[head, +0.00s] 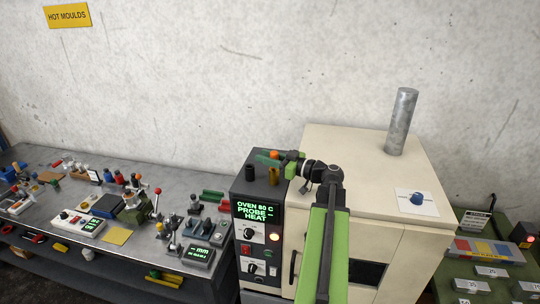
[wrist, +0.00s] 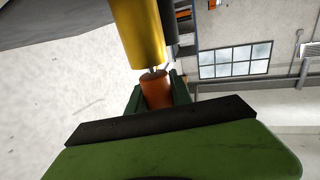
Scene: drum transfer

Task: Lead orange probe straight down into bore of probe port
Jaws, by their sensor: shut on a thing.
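My gripper (head: 269,157) is above the top of the oven's control box, its dark green fingers shut on the orange probe (head: 275,154). In the wrist view the orange probe (wrist: 156,92) sits between the fingers, with thin pale metal showing at its far end. A gold cylinder (wrist: 141,35) lies just beyond that end and partly hides what is there. On the control box stand a black cylinder (head: 250,172) and the gold one (head: 291,171). Neither is labelled, so I cannot tell which is the probe port. No bore opening is visible.
A crowded grey bench (head: 60,190) is at left.

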